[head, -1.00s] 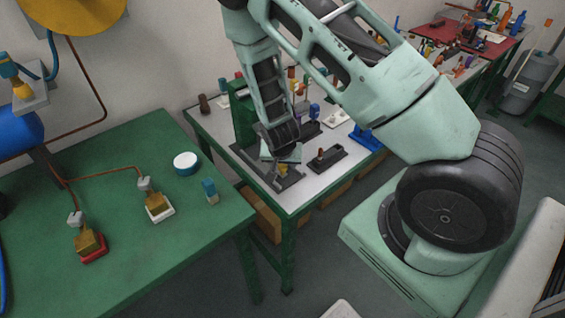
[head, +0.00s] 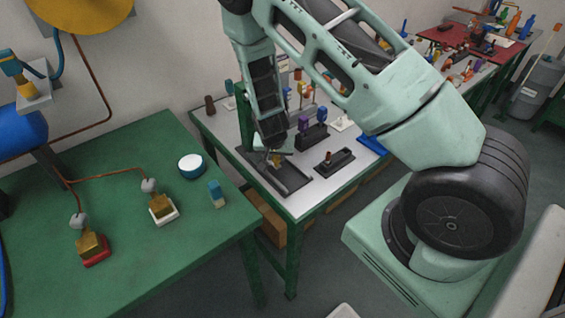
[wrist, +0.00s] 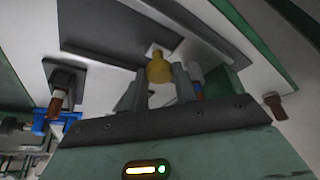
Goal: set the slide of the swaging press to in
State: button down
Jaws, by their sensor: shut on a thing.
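The swaging press stands on the white-topped table, with a green upright (head: 242,112) mostly hidden behind my arm. Its long dark base (head: 290,182) lies flat in front, and its front end is bare. The slide's yellow knob (head: 276,161) shows just under my gripper (head: 272,152). In the wrist view the knob (wrist: 159,68) sits between the grey fingers of my gripper (wrist: 160,92), on a small pale block. The gripper is shut on it. The dark base (wrist: 105,32) runs behind it. The slide's body is largely hidden by the gripper.
A black block with a red-brown handle (head: 334,160) stands right of the press. A dark stand with purple and blue pieces (head: 312,135) is behind it. A brown peg (head: 210,104) is at the left back. The green table (head: 120,215) stands nearer on the left.

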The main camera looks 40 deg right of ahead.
jog(key=shift+w, duration=0.2)
jog(key=c, duration=1.1)
grip_release()
jog(key=shift+w, duration=0.1)
jog(key=shift+a+r, duration=0.1)
jog(key=v, duration=1.7)
jog(key=shift+s, duration=0.25)
